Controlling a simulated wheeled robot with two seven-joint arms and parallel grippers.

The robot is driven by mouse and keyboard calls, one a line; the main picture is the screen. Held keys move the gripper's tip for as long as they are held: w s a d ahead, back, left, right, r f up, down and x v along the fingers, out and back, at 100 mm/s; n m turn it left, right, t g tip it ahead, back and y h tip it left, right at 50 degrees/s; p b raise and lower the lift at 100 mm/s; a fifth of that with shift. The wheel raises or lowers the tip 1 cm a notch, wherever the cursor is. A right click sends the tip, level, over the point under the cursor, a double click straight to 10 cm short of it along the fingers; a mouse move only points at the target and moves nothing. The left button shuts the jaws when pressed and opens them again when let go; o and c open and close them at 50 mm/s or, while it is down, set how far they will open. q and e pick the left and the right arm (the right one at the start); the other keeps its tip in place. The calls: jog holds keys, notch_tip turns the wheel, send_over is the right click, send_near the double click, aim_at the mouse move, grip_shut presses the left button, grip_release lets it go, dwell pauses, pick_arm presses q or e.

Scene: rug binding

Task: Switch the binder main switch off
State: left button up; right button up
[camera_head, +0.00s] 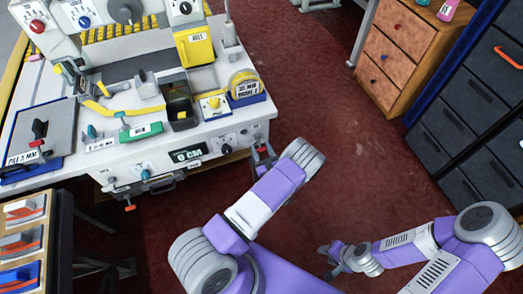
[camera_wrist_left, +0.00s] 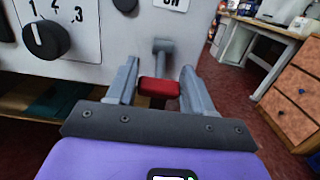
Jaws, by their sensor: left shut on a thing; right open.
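The binder (camera_head: 190,150) is a white bench machine at the left of the head view. A red switch handle (camera_wrist_left: 159,88) on a grey lever (camera_wrist_left: 163,50) sits at the right end of its front panel. My left gripper (camera_wrist_left: 160,92) is shut on the red handle, with one finger on each side of it. In the head view my left gripper (camera_head: 262,154) is at the panel's right corner and partly hides the handle. My right gripper (camera_head: 328,262) is open and empty, low over the red floor, away from the binder.
A black dial (camera_wrist_left: 46,39) marked with numbers is left of the handle. A green-lettered display (camera_head: 187,155) and a teal knob (camera_head: 145,175) are on the same panel. A wooden drawer cabinet (camera_head: 405,50) and dark drawers (camera_head: 480,110) stand at right. The red floor between is clear.

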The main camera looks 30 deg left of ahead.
pick_arm(q)
jog(key=shift+w+a+f+t+y+b, duration=0.15)
jog(key=shift+f+t+y+b, duration=0.45)
jog(key=shift+b, duration=0.65)
pick_arm(e)
notch_tip(320, 180, down, 3)
jog(key=shift+f, duration=0.2)
pick_arm(q)
jog(key=o, duration=1)
jog(key=shift+c, duration=0.2)
pick_arm(e)
jog(key=shift+r, duration=0.1)
pick_arm(q)
jog(key=p+v, duration=0.1)
jog(key=v, duration=0.6)
jog(key=shift+p, duration=0.3)
pick_arm(e)
jog(key=shift+r, duration=0.7)
pick_arm(q)
jog(key=shift+s, duration=0.2)
